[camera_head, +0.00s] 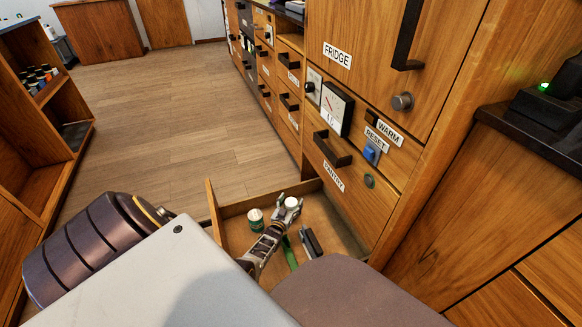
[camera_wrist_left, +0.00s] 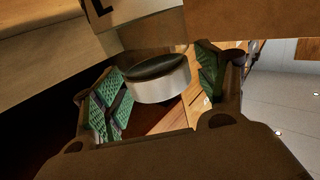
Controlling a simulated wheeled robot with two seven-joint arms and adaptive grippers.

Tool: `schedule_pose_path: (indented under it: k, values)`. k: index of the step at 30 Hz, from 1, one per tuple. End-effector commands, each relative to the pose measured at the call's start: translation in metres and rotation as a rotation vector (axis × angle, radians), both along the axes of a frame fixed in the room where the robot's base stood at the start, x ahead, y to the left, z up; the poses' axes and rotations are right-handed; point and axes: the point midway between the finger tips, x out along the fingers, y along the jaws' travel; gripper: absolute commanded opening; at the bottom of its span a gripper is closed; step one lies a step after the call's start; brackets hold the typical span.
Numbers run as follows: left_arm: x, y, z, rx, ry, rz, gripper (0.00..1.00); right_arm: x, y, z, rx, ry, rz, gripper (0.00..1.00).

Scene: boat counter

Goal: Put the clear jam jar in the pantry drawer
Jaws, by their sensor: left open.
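The clear jam jar (camera_head: 292,202) shows mainly as a white lid in the head view, over the open low drawer (camera_head: 235,207). In the left wrist view its white lid (camera_wrist_left: 160,83) lies between my fingers; the glass beyond is dim. My left gripper (camera_head: 290,210) is open around it, with the green-padded fingers apart (camera_wrist_left: 160,90) and gaps showing beside the lid. I cannot tell whether the jar rests on the drawer floor. My right gripper is not in view.
A green jar with a white lid (camera_head: 256,220) stands left of my gripper in the drawer. A dark grey object (camera_head: 310,242) and a green strip (camera_head: 290,252) lie to the right. Shelves (camera_head: 40,130) stand at the left; the floor between is clear.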

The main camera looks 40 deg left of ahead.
Motion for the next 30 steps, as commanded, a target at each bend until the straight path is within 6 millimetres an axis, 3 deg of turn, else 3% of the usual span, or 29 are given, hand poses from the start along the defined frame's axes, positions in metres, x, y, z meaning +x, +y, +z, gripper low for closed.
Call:
schedule_pose_path:
  k: [11,30]
  values:
    - [-0.001,0.0,0.002,-0.001,0.001,0.0,0.73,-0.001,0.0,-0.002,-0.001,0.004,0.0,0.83]
    - [-0.05,-0.018,0.006,-0.001,0.002,0.0,0.73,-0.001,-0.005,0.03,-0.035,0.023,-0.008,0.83]
